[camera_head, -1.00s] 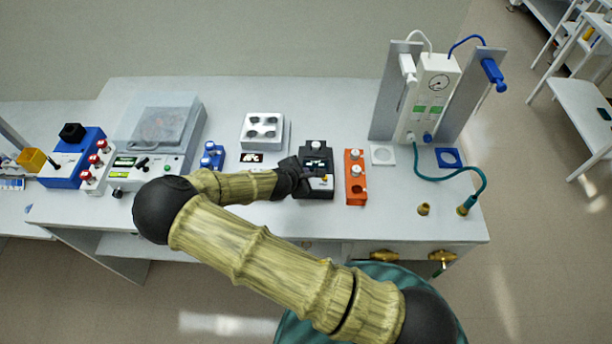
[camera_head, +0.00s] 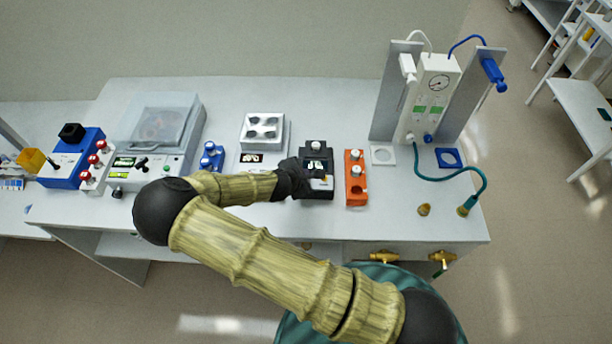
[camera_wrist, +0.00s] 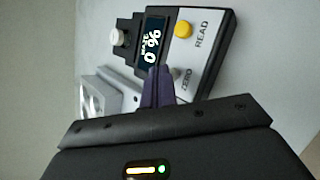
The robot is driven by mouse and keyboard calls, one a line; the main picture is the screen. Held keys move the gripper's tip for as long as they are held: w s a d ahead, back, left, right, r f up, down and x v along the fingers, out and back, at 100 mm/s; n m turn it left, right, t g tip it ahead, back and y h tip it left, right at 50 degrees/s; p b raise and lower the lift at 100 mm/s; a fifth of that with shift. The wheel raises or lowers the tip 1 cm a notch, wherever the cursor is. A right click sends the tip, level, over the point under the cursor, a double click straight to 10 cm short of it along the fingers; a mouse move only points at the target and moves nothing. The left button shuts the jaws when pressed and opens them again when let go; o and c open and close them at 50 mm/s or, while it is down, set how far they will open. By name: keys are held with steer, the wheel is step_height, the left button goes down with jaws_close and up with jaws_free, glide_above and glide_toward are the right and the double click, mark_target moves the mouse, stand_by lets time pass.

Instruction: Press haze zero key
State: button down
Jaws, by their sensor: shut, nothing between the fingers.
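The haze meter (camera_head: 317,163) is a black unit with a pale front panel, on the bench in the head view. The small grey zero key (camera_wrist: 181,74) is by the ZERO label, close beside my fingertips and partly hidden. My gripper (camera_wrist: 157,72) is shut and empty, its dark purple fingers over the meter's front panel. I cannot tell whether they touch the key.
An orange holder (camera_head: 355,187) with white-capped vials stands right of the meter. A white box with round wells (camera_head: 263,128) and a small blue holder (camera_head: 211,157) stand to its left. The bench front between the meter and the brass fitting (camera_head: 424,210) is clear.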

steer(key=shift+r+p, duration=0.45)
steer(key=shift+r, duration=0.3)
step_height(320, 180, up, 5)
steer(key=p, duration=0.3)
steer(key=shift+p, duration=0.35)
stand_by(0.5)
steer(key=s+d+r+m+g+b, duration=0.1)
steer(key=s+d+m+g+b, duration=0.3)
steer(key=d+m, duration=0.5)
steer(key=s+d+r+m+g+y+b, duration=0.1)
steer(key=s+d+r+m+y+b, duration=0.2)
steer(key=s+d+r+m, duration=0.4)
steer(key=s+r+m+y, duration=0.1)
steer(key=s+r+m, duration=0.4)
steer(key=s+r, duration=0.1)
steer(key=shift+s+m+g+b, duration=0.3)
steer(key=shift+s+m+b, duration=0.05)
steer(key=shift+m, duration=0.05)
